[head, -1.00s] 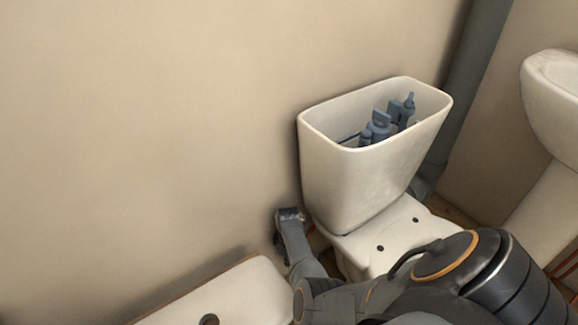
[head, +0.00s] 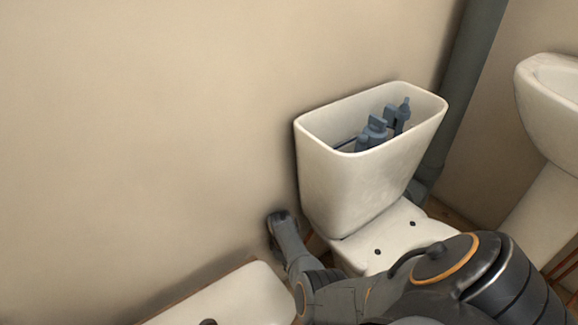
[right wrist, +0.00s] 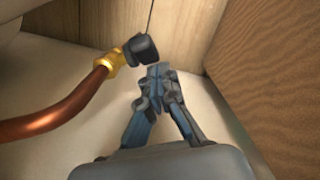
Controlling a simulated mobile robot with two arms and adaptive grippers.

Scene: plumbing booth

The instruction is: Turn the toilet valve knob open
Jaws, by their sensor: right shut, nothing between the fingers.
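The valve shows in the right wrist view as a dark knob (right wrist: 141,48) on a brass fitting (right wrist: 112,61) at the end of a copper pipe (right wrist: 60,110). My right gripper (right wrist: 158,71) is shut and empty. Its fingertips are just below and right of the knob in that view; I cannot tell whether they touch it. In the head view my right arm reaches down between the wall and the toilet (head: 365,190); the fingers and the valve are hidden there. My left gripper is in neither view.
A brown wooden panel (right wrist: 270,70) stands close on the right in the right wrist view. In the head view the open cistern (head: 345,185) is beside my arm. A white lid (head: 235,297) is at the bottom, and a basin (head: 550,105) is at right.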

